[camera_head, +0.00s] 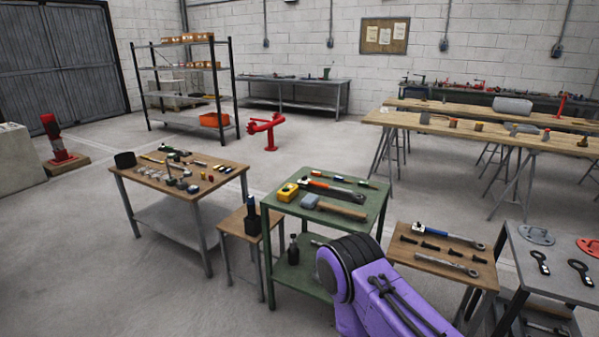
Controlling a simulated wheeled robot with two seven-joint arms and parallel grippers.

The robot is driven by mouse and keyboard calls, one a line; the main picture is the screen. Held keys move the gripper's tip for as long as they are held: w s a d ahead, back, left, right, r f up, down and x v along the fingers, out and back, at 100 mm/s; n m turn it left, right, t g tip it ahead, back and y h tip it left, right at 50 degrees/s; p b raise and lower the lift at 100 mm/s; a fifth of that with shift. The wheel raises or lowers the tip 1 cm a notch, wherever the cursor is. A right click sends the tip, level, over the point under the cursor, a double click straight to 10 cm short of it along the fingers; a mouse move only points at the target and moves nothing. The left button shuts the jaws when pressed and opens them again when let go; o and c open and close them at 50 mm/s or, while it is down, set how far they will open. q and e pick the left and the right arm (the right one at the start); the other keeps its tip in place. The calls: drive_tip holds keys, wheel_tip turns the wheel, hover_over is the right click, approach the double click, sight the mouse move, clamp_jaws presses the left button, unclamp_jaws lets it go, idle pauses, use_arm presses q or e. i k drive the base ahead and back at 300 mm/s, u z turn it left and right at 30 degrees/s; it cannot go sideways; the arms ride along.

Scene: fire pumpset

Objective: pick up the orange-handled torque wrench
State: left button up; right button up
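A long tool with an orange handle (319,184) lies on the green table (376,221) in the middle; its dark shaft runs to the right. It looks like the orange-handled torque wrench, but it is too small to be certain. A yellow item lies left of it, and a wooden-handled mallet (334,207) lies in front of it. A purple and black arm link of mine reaches in at the bottom right, in front of the green table. No gripper fingers of mine show in the view.
A wooden table with small parts (125,174) stands left, with a small stool-like table (232,232) between. A small wooden table (405,258) at right bears a blue-handled wrench (430,231). A grey table (555,262) stands at far right. The left foreground floor is clear.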

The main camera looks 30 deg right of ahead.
sight(308, 182)
drive_tip(key=i, duration=2.55)
drive_tip(key=z, duration=2.55)
drive_tip(key=i, duration=0.3)
drive_tip(key=u, duration=0.15)
